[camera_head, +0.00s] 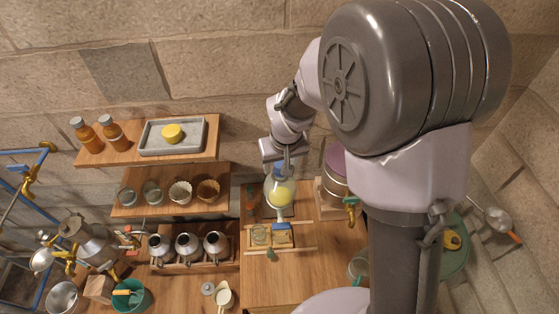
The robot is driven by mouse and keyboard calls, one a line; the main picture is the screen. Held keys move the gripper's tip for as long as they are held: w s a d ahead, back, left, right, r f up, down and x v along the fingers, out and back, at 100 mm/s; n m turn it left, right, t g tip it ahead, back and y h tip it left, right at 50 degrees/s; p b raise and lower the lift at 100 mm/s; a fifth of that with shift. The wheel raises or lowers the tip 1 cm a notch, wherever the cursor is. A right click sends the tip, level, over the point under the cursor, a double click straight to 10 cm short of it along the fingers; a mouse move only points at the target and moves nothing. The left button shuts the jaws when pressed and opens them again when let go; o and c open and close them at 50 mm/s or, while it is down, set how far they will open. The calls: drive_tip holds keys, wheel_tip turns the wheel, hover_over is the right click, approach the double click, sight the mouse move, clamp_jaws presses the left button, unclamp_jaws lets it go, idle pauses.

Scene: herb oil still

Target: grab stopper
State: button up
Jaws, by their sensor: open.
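My gripper (287,163) is open and points down over a glass flask (281,196) on the middle wooden counter. The flask is round and holds yellow liquid. A small blue piece (281,170) shows at the flask's top, right by my fingertips; it may be the stopper, but it is too small and too covered to tell. Whether my fingers touch it cannot be seen. My wrist hides part of the flask's neck.
A wooden rack (283,237) with a small glass stands in front of the flask. A purple-topped vessel (336,170) with a brass tap stands close on the right. Shelves (220,171) with jars and filters are on the left.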

drive_tip(key=shift+w+f, duration=0.25)
drive_tip(key=shift+s+r, duration=0.1)
drive_tip(key=shift+s, duration=0.15)
drive_tip(key=c, duration=0.4)
clamp_jaws()
drive_tip(key=shift+w, duration=0.1)
